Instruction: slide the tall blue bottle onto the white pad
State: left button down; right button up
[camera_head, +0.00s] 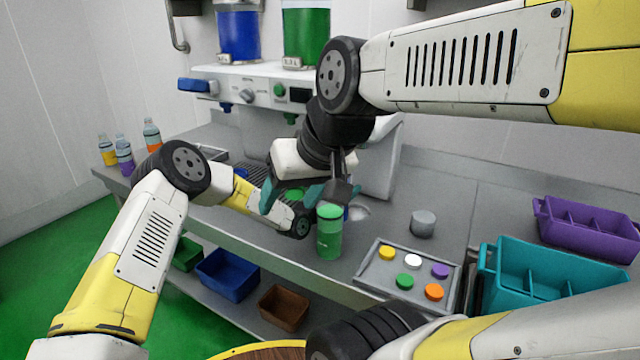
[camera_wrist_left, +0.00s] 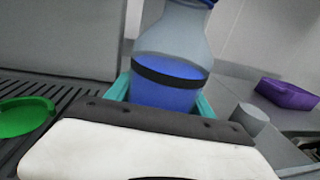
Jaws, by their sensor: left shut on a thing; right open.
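The tall blue bottle (camera_wrist_left: 168,85) stands between the teal fingers of my left gripper (camera_wrist_left: 162,100) in the left wrist view. It is clear with blue liquid and a dark band, and the gripper is shut on it. Its top is cut off and its base is hidden. In the head view the left gripper is hidden behind my right gripper and a green can. My right gripper (camera_head: 289,202) is open, its teal fingers pointing down over the counter. A pale round patch (camera_head: 360,212), perhaps the white pad, shows partly behind the green can.
The green can (camera_head: 329,232) stands near the counter's front edge. A grey cylinder (camera_head: 423,224), a tray (camera_head: 372,283) of coloured lids, a teal crate (camera_head: 490,285) and a purple bin (camera_head: 548,222) lie to the right. Several bottles (camera_head: 123,155) stand at far left.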

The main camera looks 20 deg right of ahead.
pick_arm(q)
jog(key=shift+a+r, duration=0.1)
jog(key=shift+a, duration=1.25)
jog(key=shift+c, duration=1.4)
grip_release()
